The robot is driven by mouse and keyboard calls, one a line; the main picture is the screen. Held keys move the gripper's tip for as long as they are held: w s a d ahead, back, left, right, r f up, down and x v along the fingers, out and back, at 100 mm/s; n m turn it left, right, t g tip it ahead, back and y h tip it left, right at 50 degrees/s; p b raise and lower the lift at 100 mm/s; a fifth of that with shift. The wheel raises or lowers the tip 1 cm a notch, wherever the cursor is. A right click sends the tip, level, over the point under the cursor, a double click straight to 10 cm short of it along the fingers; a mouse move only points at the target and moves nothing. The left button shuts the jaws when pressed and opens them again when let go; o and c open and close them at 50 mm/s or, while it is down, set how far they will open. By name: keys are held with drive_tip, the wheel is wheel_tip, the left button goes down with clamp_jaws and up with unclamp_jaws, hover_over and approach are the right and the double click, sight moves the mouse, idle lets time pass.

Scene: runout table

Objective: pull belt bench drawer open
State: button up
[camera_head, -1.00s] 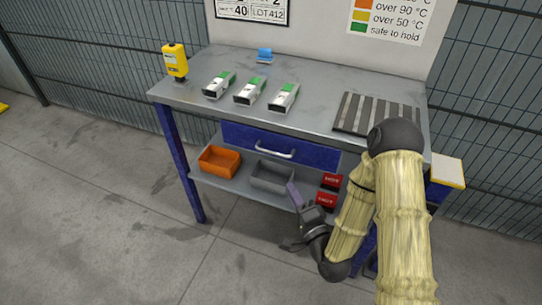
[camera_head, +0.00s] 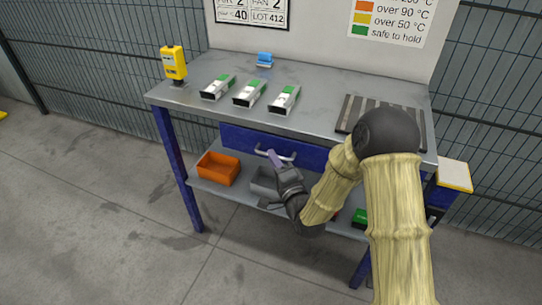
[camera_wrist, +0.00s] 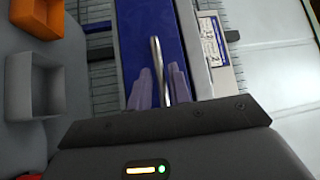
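The belt bench drawer (camera_head: 237,138) is a blue front under the grey bench top, and it looks shut. Its silver bar handle (camera_head: 288,155) also shows in the wrist view (camera_wrist: 155,55). My gripper (camera_head: 272,157) is at the handle, coming from the front and below. In the wrist view my two purple fingers (camera_wrist: 159,75) are spread, one on each side of the handle bar, with gaps to it. I cannot tell how deep the bar lies between them. My gripper hides part of the handle in the head view.
An orange bin (camera_head: 218,168) and a grey bin (camera_head: 264,183) stand on the lower shelf (camera_head: 230,189). A yellow device (camera_head: 173,63), several white-green blocks (camera_head: 250,93) and a striped mat (camera_head: 348,112) are on the bench top. The floor in front is clear.

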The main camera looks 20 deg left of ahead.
drive_tip(key=shift+x, duration=1.2)
drive_tip(key=shift+d, duration=0.1)
drive_tip(key=shift+c, duration=0.2)
drive_tip(key=shift+s, duration=0.1)
clamp_jaws()
